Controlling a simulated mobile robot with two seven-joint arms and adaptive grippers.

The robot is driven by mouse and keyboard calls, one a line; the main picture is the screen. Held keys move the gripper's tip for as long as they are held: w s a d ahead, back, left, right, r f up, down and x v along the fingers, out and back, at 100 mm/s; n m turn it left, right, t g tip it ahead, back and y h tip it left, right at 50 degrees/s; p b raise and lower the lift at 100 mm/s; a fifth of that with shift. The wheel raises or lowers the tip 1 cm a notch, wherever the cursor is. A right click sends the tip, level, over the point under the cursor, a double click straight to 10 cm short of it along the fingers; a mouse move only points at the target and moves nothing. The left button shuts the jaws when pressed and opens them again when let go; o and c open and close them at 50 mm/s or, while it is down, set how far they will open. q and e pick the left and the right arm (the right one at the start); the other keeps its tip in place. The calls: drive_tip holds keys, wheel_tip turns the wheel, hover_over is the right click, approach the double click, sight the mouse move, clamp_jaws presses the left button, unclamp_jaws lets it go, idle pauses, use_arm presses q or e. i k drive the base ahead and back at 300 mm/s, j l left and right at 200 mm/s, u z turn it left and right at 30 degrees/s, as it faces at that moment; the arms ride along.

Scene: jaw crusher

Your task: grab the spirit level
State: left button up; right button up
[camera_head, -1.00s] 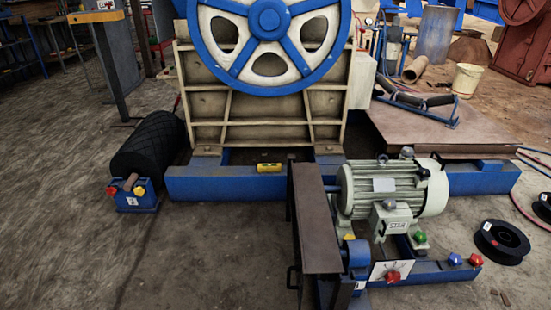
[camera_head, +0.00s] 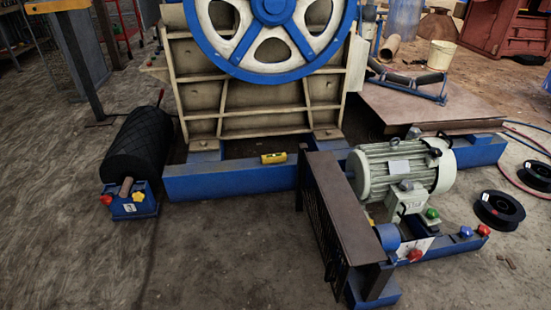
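The spirit level (camera_head: 273,158) is a small yellow bar with dark markings. It lies on top of the blue base beam (camera_head: 230,181) of the jaw crusher, below the crusher's cream ribbed body (camera_head: 265,105). Nothing touches it from above, and it is fully visible. Neither of my grippers shows in the head view.
A brown belt guard (camera_head: 345,208) and a grey-green motor (camera_head: 405,167) stand to the right of the level. A black roller (camera_head: 137,145) and a blue box with knobs (camera_head: 130,200) are at the left. The floor (camera_head: 225,255) in front of the beam is clear.

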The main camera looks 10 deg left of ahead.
sight(280, 157)
drive_tip(key=j+z, duration=0.4)
drive_tip(key=j, duration=0.7)
drive_tip(key=i+j+z, duration=0.1)
drive_tip(key=j+z, duration=0.3)
drive_tip(key=j, duration=0.75)
